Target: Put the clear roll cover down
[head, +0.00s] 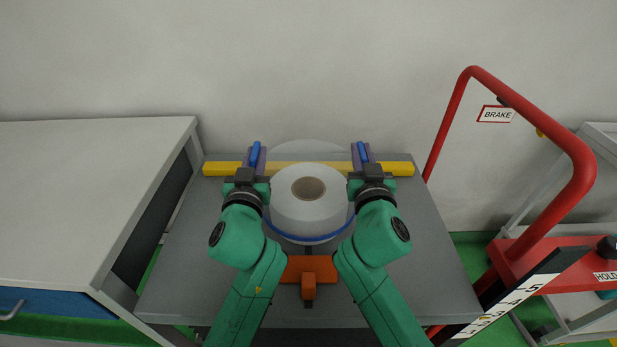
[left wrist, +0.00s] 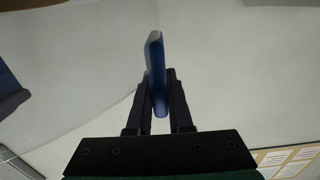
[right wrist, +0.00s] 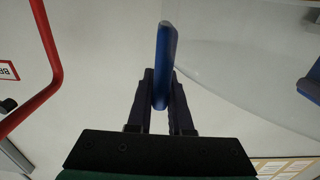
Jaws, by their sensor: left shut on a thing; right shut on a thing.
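The clear roll cover (head: 310,149) shows in the head view as a faint see-through round shape behind and above the white roll (head: 309,215). It has a blue handle on each side. My left gripper (head: 255,163) is shut on the left blue handle (left wrist: 156,75). My right gripper (head: 364,162) is shut on the right blue handle (right wrist: 164,65). The white roll has a brown core and stands on the grey table (head: 190,270). A blue band curves round its lower front. The cover's lower edge is hard to make out, so its height above the table is unclear.
A yellow bar (head: 222,169) runs along the back of the table. An orange block (head: 308,268) sits in front of the roll. A white-topped cabinet (head: 80,190) stands left. A red-railed cart (head: 530,243) with a BRAKE sign stands right. The table's sides are clear.

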